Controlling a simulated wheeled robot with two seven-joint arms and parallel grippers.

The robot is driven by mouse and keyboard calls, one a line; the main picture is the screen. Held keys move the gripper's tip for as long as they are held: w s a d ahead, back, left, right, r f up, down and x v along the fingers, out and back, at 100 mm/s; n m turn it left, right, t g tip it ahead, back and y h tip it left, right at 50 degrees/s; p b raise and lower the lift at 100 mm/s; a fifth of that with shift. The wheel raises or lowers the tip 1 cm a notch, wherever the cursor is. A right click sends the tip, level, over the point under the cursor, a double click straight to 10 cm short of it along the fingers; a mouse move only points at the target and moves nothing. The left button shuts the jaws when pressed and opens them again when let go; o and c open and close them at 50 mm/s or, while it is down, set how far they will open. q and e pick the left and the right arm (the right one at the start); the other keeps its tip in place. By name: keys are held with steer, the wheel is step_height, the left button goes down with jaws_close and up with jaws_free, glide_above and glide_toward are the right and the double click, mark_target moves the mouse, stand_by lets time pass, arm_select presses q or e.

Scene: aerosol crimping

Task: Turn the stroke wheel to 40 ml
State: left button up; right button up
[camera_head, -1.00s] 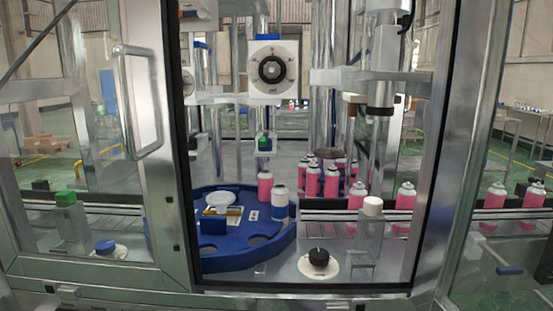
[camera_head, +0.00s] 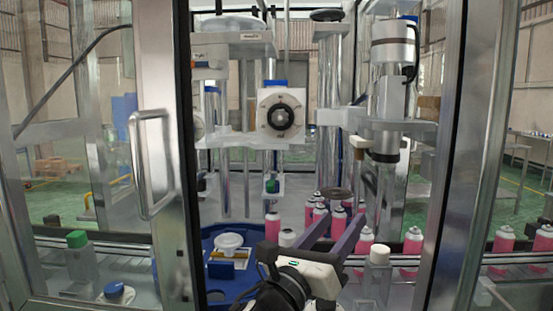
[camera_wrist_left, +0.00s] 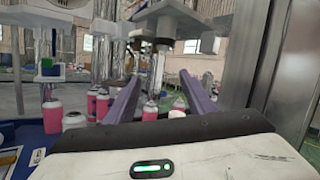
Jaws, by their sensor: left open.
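The stroke wheel (camera_head: 281,118) is a black round knob on a white square plate with marks around it, mounted high in the machine. Its scale is too small to read. My left gripper (camera_head: 337,222) is in the lower middle of the head view, below and to the right of the wheel and nearer to the camera. Its two purple-grey fingers are apart, with nothing held between them. The fingers also show in the left wrist view (camera_wrist_left: 160,98), pointing at the machine's inside. The wheel cannot be made out in the wrist view. My right gripper is not in view.
A blue rotary table (camera_head: 222,283) lies low, left of my gripper. Several pink cans (camera_head: 365,241) stand on the conveyor behind and right of it. The door with a handle (camera_head: 152,165) and the right frame post (camera_head: 447,150) bound the opening. A steel column (camera_head: 388,90) hangs at right.

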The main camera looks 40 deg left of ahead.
mark_target(280, 120)
arm_select(q)
steer(key=s+a+r+g+y+p, duration=0.1)
steer(key=a+r+y, duration=1)
steer(key=a+r, duration=0.3)
steer(key=shift+n+y, duration=0.3)
steer(key=p+x, duration=0.2)
steer(key=x, duration=0.6)
steer(key=shift+a, duration=0.25)
steer(key=shift+w+a+r, duration=0.2)
steer(key=shift+w+a, duration=0.05)
steer(key=shift+w, duration=0.35)
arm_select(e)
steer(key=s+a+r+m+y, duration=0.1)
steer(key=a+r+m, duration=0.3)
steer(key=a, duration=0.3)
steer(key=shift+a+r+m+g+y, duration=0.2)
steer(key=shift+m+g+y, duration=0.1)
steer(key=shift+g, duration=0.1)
arm_select(q)
steer(key=c, duration=1.1)
steer(key=shift+n, duration=0.3)
